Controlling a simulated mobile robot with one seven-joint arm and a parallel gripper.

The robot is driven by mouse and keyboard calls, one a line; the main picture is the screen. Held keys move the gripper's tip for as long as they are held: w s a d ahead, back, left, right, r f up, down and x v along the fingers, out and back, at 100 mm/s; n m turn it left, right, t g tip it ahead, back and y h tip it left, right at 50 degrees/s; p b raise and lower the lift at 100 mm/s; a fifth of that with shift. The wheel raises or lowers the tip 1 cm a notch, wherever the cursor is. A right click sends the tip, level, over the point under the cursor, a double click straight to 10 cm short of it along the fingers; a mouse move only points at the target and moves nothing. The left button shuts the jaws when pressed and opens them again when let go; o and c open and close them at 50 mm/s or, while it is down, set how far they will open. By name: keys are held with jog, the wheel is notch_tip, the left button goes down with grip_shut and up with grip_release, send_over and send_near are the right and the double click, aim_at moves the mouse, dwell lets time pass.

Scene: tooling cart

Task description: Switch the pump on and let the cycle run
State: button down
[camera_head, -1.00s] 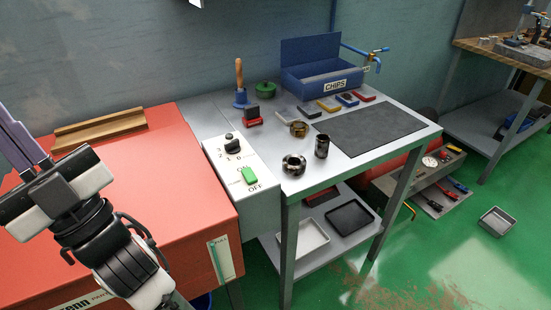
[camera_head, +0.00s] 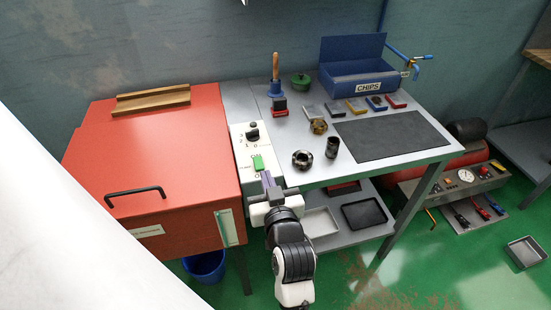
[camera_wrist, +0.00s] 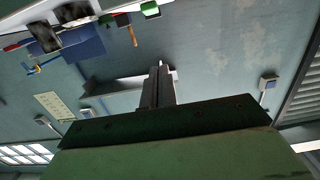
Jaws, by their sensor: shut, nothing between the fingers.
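A green rocker switch (camera_head: 258,162) sits on the pale control panel (camera_head: 240,143) between the red machine and the metal bench. I cannot tell which side of it is pressed. A black rotary knob (camera_head: 252,138) is behind it on the same panel. My gripper (camera_head: 267,178) is shut and empty, its purple fingers just in front of the switch; I cannot tell whether they touch it. In the wrist view the closed fingers (camera_wrist: 158,72) point toward a green piece (camera_wrist: 150,9) that looks like the switch, with a gap between in the picture.
The red machine (camera_head: 150,165) has its lid down, with a black handle. Trays lie on the shelf below.

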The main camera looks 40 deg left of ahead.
aim_at(259, 168)
jog(key=shift+f, duration=0.1)
dwell(0.3)
jog(key=b+x, duration=0.2)
jog(key=b, duration=0.2)
jog(key=b+x, duration=0.2)
jog(key=b, duration=0.3)
jog(key=shift+w+a+f, duration=0.2)
jog(key=shift+a+f, duration=0.05)
jog(key=b, duration=0.2)
jog(key=shift+w+a+b, duration=0.1)
jog(key=shift+b, duration=0.2)
jog(key=x, duration=0.1)
jog(key=p+x, duration=0.1)
jog(key=x, duration=0.2)
jog(key=shift+w+a+r+p, duration=0.3)
jog(key=shift+a+r+p, duration=0.05)
jog(key=shift+r, duration=0.05)
notch_tip(259, 168, down, 3)
jog(key=shift+w+a+r, duration=0.1)
jog(key=shift+w+a, duration=0.1)
jog(key=shift+w+a+f, duration=0.1)
jog(key=shift+f, duration=0.65)
